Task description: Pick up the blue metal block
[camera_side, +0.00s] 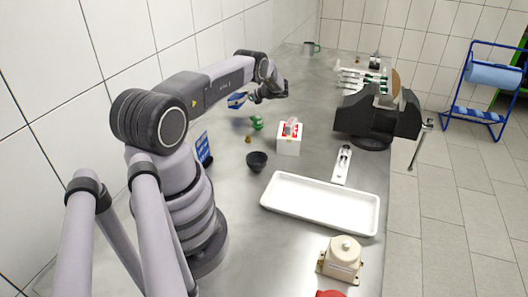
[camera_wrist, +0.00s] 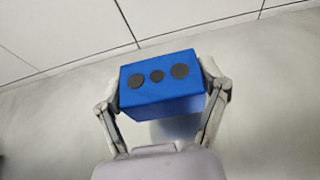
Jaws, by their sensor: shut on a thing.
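The blue metal block (camera_wrist: 160,86) fills the middle of the wrist view. It is a rectangular block with a row of three dark round spots on one face. My gripper (camera_wrist: 161,84) is shut on it, with one finger against each end. In the side view the blue block (camera_side: 237,101) shows small at my gripper (camera_side: 246,99), above the grey bench. A shadow lies on the bench below the block in the wrist view, so it appears lifted. The far side of the block is hidden.
On the bench (camera_side: 235,200) are a green item (camera_side: 257,122), a black bowl (camera_side: 257,162), a white box with red (camera_side: 289,138), a white tray (camera_side: 320,205), a beige device (camera_side: 342,258) and a black vise (camera_side: 375,122). A tiled wall stands at the left.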

